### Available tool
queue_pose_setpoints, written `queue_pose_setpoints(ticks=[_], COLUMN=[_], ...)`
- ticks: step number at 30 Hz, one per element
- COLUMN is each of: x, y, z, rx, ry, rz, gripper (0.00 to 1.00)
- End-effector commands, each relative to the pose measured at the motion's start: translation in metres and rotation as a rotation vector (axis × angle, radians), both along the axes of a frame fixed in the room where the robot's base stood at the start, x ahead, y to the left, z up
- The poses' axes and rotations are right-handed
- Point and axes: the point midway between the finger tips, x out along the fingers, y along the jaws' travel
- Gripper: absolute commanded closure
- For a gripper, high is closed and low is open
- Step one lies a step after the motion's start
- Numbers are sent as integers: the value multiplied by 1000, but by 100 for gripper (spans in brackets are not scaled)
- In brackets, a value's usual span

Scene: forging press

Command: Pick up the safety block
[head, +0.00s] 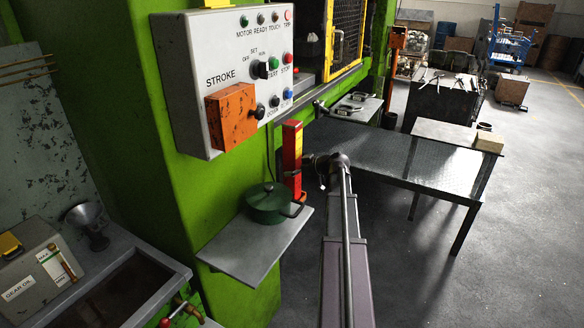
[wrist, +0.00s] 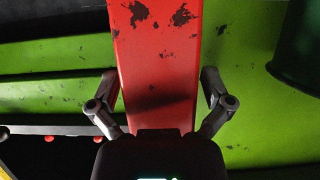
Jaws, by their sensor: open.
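The safety block is a tall red block (head: 291,148) with a yellow patch, upright on the grey shelf at the press column in the head view. In the wrist view its scuffed red face (wrist: 155,55) fills the middle. My gripper (head: 313,167) is at the block's right side in the head view. In the wrist view my gripper (wrist: 160,82) is open, with one finger on each side of the block. Small gaps seem to show between the fingers and the block. The block's lower end is hidden in the wrist view.
A dark green lidded pot (head: 273,203) stands close in front of the block on the grey shelf (head: 240,258). The control box (head: 190,60) with its orange cover hangs above left. A dark metal table (head: 375,145) stands to the right. Open floor lies at the lower right.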

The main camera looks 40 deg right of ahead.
Motion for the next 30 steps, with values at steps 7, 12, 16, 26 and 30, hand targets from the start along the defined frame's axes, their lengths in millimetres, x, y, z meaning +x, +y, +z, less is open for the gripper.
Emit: queue_pose_setpoints(ticks=[7, 12, 16, 26, 30], x=[0, 0, 0, 0, 0], y=[1, 2, 1, 2, 1], z=[0, 0, 0, 1, 1], rx=[-1, 0, 0, 1, 1], ry=[0, 0, 0, -2, -1], rz=[1, 2, 2, 2, 2], gripper=[0, 0, 27, 87, 87])
